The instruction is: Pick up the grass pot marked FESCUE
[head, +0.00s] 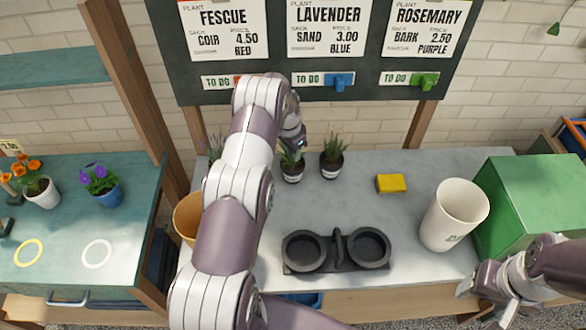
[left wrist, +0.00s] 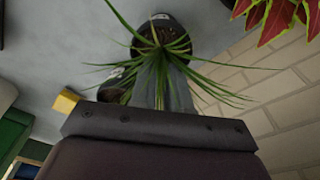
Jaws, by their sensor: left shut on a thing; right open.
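A small dark pot with a pale label band (head: 292,176) and green grass-like leaves stands on the grey worktop near the back. My left gripper (head: 294,147) is at this plant from above, shut on it; the finger contact is partly hidden. The left wrist view shows its thin spiky leaves (left wrist: 160,48) spread in front of the gripper. Its label lettering is too small to read. A similar dark pot with an upright green plant (head: 332,162) stands just to its right. My right gripper (head: 490,288) is open and empty at the lower right.
A black two-cup holder (head: 337,250), a yellow block (head: 391,183), a cream cup (head: 455,213) and a green box (head: 535,205) are on the worktop. The plant sign board (head: 320,72) stands behind. My left arm hides part of an orange-tan pot (head: 187,218).

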